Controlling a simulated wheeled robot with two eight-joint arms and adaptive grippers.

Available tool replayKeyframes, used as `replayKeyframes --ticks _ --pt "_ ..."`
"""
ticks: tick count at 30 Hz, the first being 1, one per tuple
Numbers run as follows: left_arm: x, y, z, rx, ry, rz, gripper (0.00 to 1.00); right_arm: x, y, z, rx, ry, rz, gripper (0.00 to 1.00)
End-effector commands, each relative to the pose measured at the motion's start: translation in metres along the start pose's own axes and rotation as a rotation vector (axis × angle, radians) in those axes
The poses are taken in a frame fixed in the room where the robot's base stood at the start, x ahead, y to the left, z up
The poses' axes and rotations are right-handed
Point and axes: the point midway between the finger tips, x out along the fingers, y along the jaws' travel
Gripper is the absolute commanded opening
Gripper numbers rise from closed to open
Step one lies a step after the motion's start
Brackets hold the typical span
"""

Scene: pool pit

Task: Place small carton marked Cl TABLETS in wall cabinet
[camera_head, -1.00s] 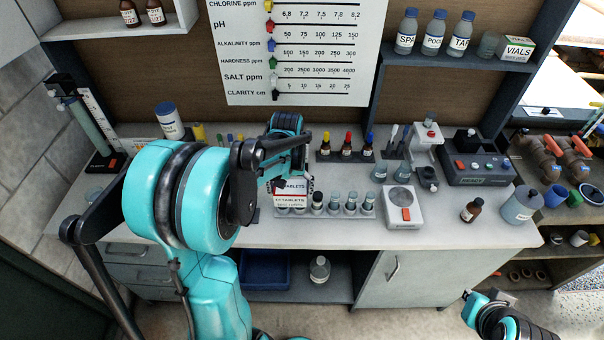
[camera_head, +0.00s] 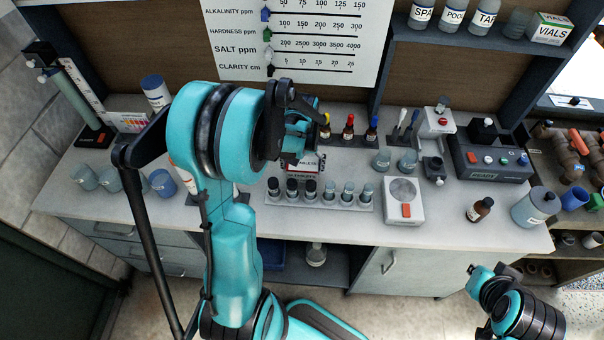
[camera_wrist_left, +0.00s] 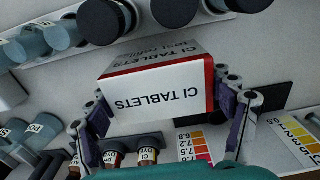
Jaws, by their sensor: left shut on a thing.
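The small white and red carton marked Cl TABLETS (camera_wrist_left: 160,88) is between the two fingers of my left gripper (camera_wrist_left: 168,120) in the left wrist view. The fingers are shut on its sides. In the head view the carton (camera_head: 304,163) shows only in part behind my left gripper (camera_head: 300,150), above the bench just behind the vial rack. My right gripper (camera_head: 482,278) is at the lower right, in front of the bench; its fingers are too small and turned away to read. No wall cabinet can be clearly made out in the head view.
A rack of several vials (camera_head: 320,202) stands just in front of the carton. A white scale (camera_head: 404,200) and a dark instrument (camera_head: 490,155) stand to the right. Dropper bottles (camera_head: 348,128) stand behind. A wall shelf (camera_head: 480,40) is at upper right.

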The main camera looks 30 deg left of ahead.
Motion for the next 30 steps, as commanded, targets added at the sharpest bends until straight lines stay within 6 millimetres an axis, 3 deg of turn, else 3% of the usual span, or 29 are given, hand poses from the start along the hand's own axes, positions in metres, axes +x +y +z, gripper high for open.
replayKeyframes --ticks 6,17,18,20,30 --pt "0.031 0.0 0.0 0.0 0.0 0.0 0.51 0.008 0.0 0.006 0.0 0.0 0.0 0.0" --pt "0.035 0.0 0.0 0.0 0.0 0.0 0.51 0.011 0.0 0.007 0.0 0.0 0.0 0.0" --pt "0.036 0.0 0.0 0.0 0.0 0.0 0.84 0.011 0.0 0.008 0.0 0.0 0.0 0.0" --pt "0.035 0.0 0.0 0.0 0.0 0.0 1.0 0.01 0.0 0.007 0.0 0.0 0.0 0.0" --pt "0.034 0.0 0.0 0.0 0.0 0.0 1.0 0.009 0.0 0.007 0.0 0.0 0.0 0.0"
